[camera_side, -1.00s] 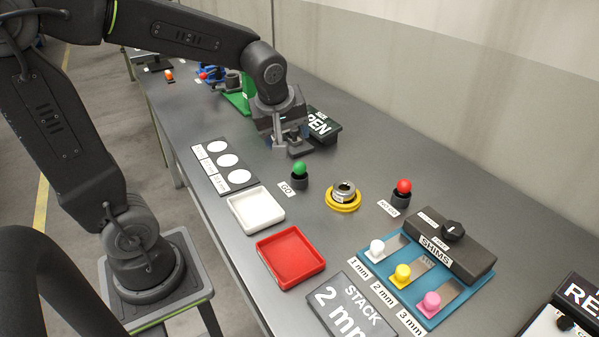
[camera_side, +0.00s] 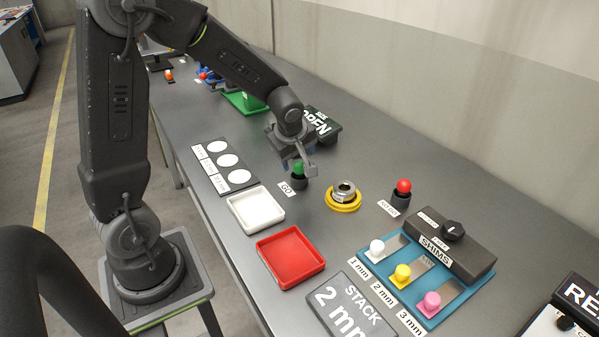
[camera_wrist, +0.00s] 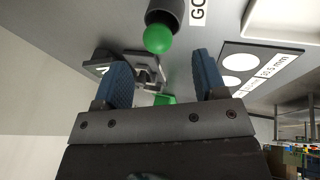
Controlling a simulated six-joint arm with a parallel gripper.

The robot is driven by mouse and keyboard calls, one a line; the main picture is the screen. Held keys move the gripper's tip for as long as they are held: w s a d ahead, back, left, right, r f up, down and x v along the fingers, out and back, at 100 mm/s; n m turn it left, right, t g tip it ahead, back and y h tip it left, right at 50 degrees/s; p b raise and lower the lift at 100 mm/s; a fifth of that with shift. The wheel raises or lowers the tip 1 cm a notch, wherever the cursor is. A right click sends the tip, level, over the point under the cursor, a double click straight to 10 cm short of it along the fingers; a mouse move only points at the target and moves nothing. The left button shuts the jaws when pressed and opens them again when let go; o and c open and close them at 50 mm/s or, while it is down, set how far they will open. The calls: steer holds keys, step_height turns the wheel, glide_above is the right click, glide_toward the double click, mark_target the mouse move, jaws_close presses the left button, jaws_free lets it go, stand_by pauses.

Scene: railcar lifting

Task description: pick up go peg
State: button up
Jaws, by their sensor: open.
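The go peg (camera_side: 299,168) has a green ball top and stands upright in a dark holder (camera_side: 299,183) beside a GO label (camera_side: 287,188). In the wrist view its green ball (camera_wrist: 158,39) lies ahead of the finger gap, a little left of its middle. My gripper (camera_side: 302,168) is at the peg's top in the side view, partly covering the ball. In the wrist view the two blue fingers (camera_wrist: 163,72) are apart with nothing between them. I cannot tell whether a finger touches the ball.
A white tray (camera_side: 233,205) and a red tray (camera_side: 262,250) lie nearer the front edge. A yellow-based ring (camera_side: 331,203) and a red-topped peg (camera_side: 404,187) stand to the right. Shims sit in a blue rack (camera_side: 393,242).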

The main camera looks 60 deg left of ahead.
mark_target(299, 164)
steer(key=shift+x, duration=2.35)
steer(key=shift+w+d, duration=0.1)
steer(key=c, duration=1)
